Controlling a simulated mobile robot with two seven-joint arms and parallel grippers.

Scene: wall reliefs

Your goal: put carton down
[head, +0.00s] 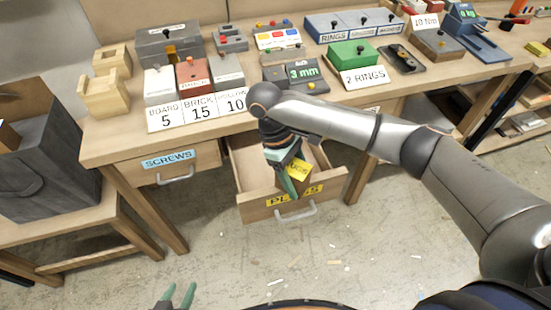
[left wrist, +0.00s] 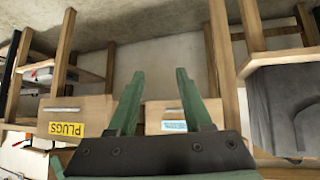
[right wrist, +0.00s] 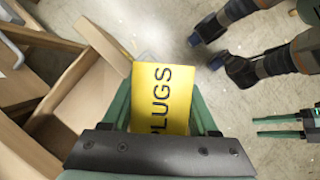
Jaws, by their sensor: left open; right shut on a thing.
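My right gripper (head: 285,178) is shut on a small carton (head: 296,170) with a yellow label. In the right wrist view the carton (right wrist: 162,98) sits between the green fingers, its label reading PLUGS. In the head view they overlap the open drawer (head: 247,160) near its front, which bears a yellow PLUGS label. The right wrist view shows the drawer (right wrist: 85,95) left of and beyond the carton; I cannot tell the exact height. My left gripper (head: 178,296) is open and empty, low at the bottom edge of the head view.
The shut SCREWS drawer (head: 178,163) is left of the open one. The workbench (head: 120,140) above carries labelled boxes, a toolbox (head: 168,47) and a green block (head: 352,54). A dark grey bin (head: 45,160) stands at the left. The floor in front is clear apart from scraps.

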